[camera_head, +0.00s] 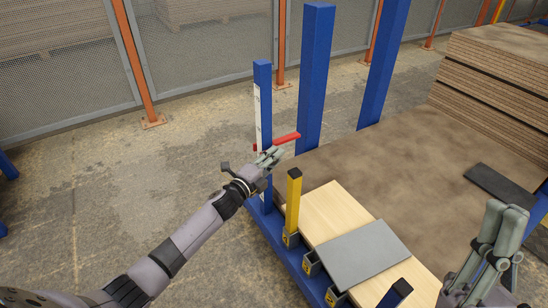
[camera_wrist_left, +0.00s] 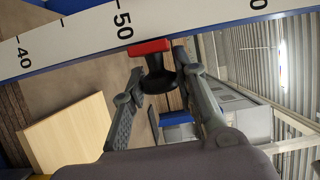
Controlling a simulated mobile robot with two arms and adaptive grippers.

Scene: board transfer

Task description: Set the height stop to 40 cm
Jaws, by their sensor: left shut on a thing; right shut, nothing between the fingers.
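The height stop is a red pointer (camera_head: 285,138) on a blue post (camera_head: 262,75) with a white scale in the head view. In the left wrist view its red block (camera_wrist_left: 149,46) sits at the edge of the scale (camera_wrist_left: 90,38), a little past the 50 mark on the side away from 40. A black knob (camera_wrist_left: 160,80) joins the red block. My left gripper (camera_head: 268,157) is shut on this knob, with one finger on each side. My right gripper (camera_head: 507,225) is shut and empty at the lower right of the head view.
A yellow post (camera_head: 293,202) stands just right of my left gripper. A grey plate (camera_head: 362,254) lies on a pale board (camera_head: 330,208) beside a blue frame. A brown platform (camera_head: 400,155) carries stacked boards (camera_head: 490,85). Floor left of the post is clear.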

